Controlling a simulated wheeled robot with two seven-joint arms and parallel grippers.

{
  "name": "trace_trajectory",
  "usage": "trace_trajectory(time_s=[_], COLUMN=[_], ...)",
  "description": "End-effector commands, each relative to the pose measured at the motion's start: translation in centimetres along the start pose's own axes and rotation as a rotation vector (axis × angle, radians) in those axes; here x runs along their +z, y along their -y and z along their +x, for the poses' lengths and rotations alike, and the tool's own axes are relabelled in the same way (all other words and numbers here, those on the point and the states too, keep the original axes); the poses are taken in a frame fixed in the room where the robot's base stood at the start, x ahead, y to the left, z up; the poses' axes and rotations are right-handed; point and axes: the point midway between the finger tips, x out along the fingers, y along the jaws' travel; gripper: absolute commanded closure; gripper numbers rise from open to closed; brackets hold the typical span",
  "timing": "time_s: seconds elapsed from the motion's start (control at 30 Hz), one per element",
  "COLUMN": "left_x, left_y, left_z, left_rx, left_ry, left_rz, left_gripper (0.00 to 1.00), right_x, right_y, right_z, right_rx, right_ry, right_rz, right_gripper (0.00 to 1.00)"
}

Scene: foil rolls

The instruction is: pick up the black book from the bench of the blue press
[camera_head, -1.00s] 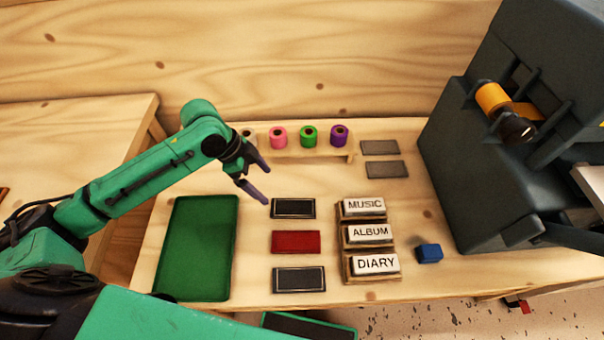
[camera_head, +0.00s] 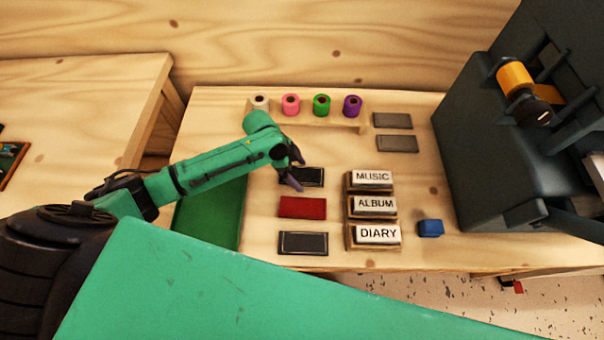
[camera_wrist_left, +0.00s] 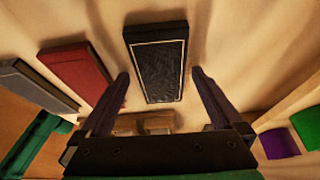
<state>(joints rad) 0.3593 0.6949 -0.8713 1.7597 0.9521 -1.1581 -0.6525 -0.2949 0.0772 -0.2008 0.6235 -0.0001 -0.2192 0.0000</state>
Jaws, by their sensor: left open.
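The black book (camera_head: 314,177) with a pale border line lies flat on the wooden bench (camera_head: 420,185), at the far end of a column of three books. My left gripper (camera_head: 293,176) is over it and hides its left part in the head view. In the left wrist view the black book (camera_wrist_left: 158,62) lies between and beyond the two open fingers (camera_wrist_left: 160,76). The fingers hold nothing, and I cannot tell how high they are above it. The dark blue-grey press (camera_head: 490,150) stands at the bench's right. My right gripper is not in view.
A red book (camera_head: 302,207) and a dark grey book (camera_head: 303,243) lie nearer. Labelled blocks, MUSIC (camera_head: 372,178), ALBUM (camera_head: 375,203) and DIARY (camera_head: 378,234), stand to the right. Several foil rolls (camera_head: 321,105) stand behind. A green tray (camera_head: 215,215) is left, a blue block (camera_head: 430,228) right.

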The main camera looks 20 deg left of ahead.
Motion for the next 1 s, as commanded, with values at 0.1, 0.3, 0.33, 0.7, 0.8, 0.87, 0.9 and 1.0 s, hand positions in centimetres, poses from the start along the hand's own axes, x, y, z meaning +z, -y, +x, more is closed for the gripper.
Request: trace_trajectory(time_s=[0.1, 0.3, 0.33, 0.7, 0.8, 0.87, 0.9, 1.0], left_x=[0.0, 0.0, 0.0, -0.5, -1.2, -2.0, -2.6, -4.1], left_y=[0.0, 0.0, 0.0, 0.1, 0.1, 0.2, 0.2, 0.2], left_z=[0.0, -0.1, -0.1, -1.2, -3.0, -4.8, -6.2, -9.9], left_rx=[0.000, 0.000, -0.001, -0.002, -0.005, -0.006, -0.007, -0.008], left_ry=[0.000, -0.001, -0.001, -0.004, -0.002, -0.003, -0.003, -0.003], left_rz=[0.000, 0.000, 0.000, 0.001, 0.004, 0.003, 0.006, 0.005], left_gripper=[0.00, 0.77, 0.83, 0.84, 0.84, 0.84, 0.84, 0.84], right_x=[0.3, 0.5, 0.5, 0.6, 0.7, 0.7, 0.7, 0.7], right_y=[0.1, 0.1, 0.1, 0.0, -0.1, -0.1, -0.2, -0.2], right_z=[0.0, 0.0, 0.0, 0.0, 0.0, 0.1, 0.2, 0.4], right_rx=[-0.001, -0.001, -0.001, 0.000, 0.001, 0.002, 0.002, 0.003], right_ry=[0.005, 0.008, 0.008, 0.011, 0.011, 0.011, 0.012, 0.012], right_rz=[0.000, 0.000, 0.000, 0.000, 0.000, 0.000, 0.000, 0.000], right_gripper=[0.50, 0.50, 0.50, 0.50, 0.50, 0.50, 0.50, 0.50])
